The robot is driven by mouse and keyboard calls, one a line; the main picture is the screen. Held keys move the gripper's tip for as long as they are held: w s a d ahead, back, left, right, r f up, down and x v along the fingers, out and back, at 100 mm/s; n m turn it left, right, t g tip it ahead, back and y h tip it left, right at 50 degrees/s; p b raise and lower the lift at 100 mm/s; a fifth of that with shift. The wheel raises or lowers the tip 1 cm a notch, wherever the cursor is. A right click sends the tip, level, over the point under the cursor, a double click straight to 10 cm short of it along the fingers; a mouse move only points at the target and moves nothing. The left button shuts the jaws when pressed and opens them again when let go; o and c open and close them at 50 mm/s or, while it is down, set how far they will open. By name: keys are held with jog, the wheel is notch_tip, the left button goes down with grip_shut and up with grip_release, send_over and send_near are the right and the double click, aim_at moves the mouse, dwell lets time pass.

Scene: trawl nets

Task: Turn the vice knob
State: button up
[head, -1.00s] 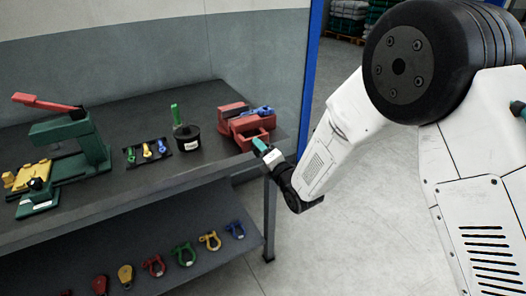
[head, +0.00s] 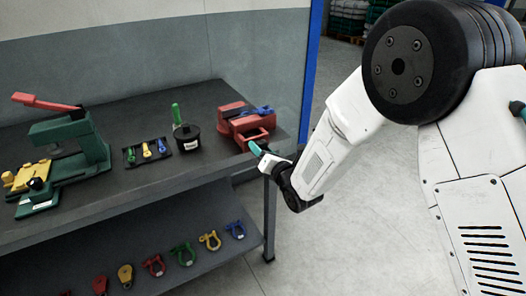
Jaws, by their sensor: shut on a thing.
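The red vice (head: 232,119) stands at the right end of the dark workbench, near its front corner. A blue piece (head: 262,111) lies on top of the vice. My gripper (head: 256,149) is at the front of the vice, with its teal fingers at the vice's near side. It is shut on the vice knob, which is mostly hidden by the fingers at this angle.
The workbench (head: 75,215) also holds a green press (head: 65,135) with a red lever, a black tray of small tools (head: 147,151) and a black round pot (head: 187,137). Several coloured shackles and pulleys lie on the lower shelf (head: 130,255). Open floor lies right of the bench.

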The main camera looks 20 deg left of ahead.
dwell(0.3)
jog(key=o, duration=1)
jog(key=shift+v, duration=3.9)
